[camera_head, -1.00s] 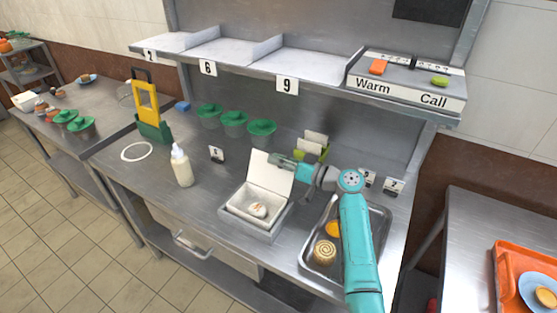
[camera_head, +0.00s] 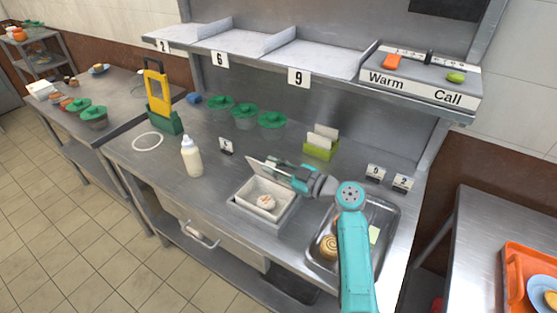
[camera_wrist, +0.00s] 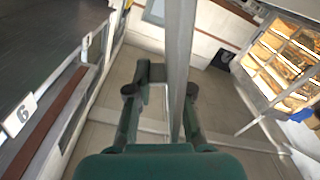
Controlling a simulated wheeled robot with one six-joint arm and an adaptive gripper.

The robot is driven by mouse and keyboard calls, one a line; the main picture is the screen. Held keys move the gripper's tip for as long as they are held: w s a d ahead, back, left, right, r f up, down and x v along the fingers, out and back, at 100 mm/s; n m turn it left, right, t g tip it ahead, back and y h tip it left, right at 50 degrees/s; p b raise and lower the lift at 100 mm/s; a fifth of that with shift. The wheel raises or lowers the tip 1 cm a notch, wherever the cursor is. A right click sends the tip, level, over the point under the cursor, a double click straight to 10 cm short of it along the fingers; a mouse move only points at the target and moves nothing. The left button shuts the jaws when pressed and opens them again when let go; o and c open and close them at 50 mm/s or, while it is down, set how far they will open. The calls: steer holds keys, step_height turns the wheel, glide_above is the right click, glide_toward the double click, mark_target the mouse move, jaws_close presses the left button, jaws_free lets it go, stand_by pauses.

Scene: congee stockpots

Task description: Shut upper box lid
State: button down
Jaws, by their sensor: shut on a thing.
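The white box (camera_head: 248,204) sits open in a grey tray-like base on the steel counter, with a pale bun (camera_head: 266,202) inside. Its hinged lid (camera_head: 258,168) stands at the back edge, tilted forward over the box, and is largely covered by my gripper (camera_head: 274,166). My gripper is shut on the lid near its upper edge. In the wrist view the fingers of my gripper (camera_wrist: 161,90) are on either side of a pale grey strip (camera_wrist: 180,50), which looks like the lid seen edge-on.
A metal tray (camera_head: 313,252) with a swirled roll stands right of the box, under my arm. A squeeze bottle (camera_head: 193,160) stands to the left. A green holder with white cards (camera_head: 319,148) and green-lidded pots (camera_head: 245,113) are behind. The shelf (camera_head: 330,60) overhangs the back.

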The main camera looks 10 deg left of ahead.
steer(key=s+a+f+n, duration=0.2)
steer(key=s+f+n, duration=0.3)
steer(key=n, duration=0.2)
steer(key=shift+s, duration=0.35)
stand_by(0.5)
steer(key=c, duration=1.2)
jaws_free()
steer(key=shift+o, duration=0.5)
steer(key=shift+r, duration=0.1)
